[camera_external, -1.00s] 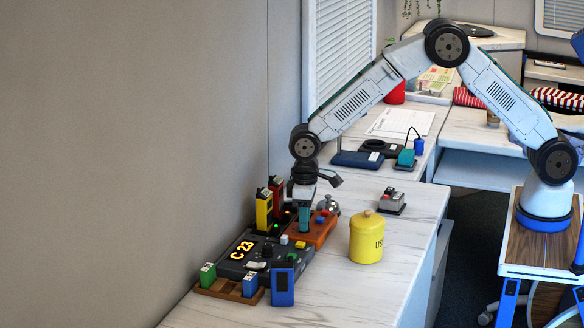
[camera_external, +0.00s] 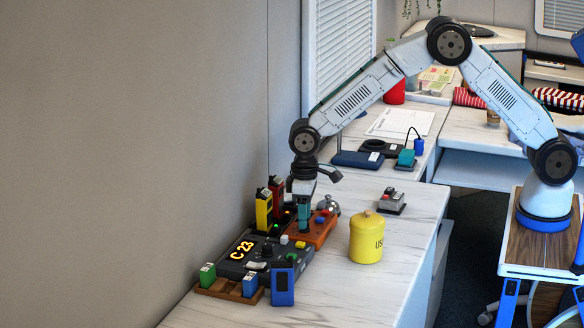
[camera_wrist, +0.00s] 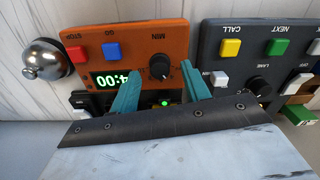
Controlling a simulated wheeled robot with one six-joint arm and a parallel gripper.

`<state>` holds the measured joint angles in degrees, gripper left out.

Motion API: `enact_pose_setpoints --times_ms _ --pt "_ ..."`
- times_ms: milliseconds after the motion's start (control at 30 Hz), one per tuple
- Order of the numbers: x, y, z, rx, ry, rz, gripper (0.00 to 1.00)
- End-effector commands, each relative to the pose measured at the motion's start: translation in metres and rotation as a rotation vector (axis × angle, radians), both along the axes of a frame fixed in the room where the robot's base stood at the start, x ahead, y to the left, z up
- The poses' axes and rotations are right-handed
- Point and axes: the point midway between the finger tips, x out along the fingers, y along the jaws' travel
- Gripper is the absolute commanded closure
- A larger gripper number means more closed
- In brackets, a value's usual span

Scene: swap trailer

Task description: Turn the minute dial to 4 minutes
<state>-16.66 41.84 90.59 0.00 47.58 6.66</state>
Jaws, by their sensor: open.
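The orange timer box (camera_wrist: 195,40) fills the upper middle of the wrist view; the external view shows it (camera_external: 322,234) on the counter under my gripper. Its black minute dial (camera_wrist: 160,66), under the word MIN, is uncovered. The red STOP button (camera_wrist: 75,54) and blue GO button (camera_wrist: 111,50) are to the dial's left. My gripper (camera_wrist: 160,71) is open, with one teal finger on each side of the dial. I cannot tell whether they touch it. In the external view, my gripper (camera_external: 303,228) points down.
A silver bell (camera_wrist: 46,61) stands beside the box. The dark console (camera_external: 242,262) showing C 23 is close by, with yellow and red handsets (camera_external: 264,208) and a blue device (camera_external: 283,287). A yellow canister (camera_external: 366,240) stands to the right.

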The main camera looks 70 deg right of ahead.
Motion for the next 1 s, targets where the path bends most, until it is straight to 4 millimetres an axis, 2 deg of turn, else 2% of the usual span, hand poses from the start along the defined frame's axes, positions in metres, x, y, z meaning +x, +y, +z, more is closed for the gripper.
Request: enact_pose_setpoints --times_ms 200,400,833,933,1000 --pt "0.001 0.000 0.039 0.001 -0.004 0.000 0.53" --pt "0.000 0.000 0.061 0.000 -0.002 0.000 0.53" --pt "-0.003 -0.001 0.065 -0.004 0.013 0.010 0.53" --pt "-0.020 -0.006 0.053 -0.018 0.062 0.018 0.53" --pt "-0.043 -0.013 0.051 -0.031 0.109 0.028 0.53"
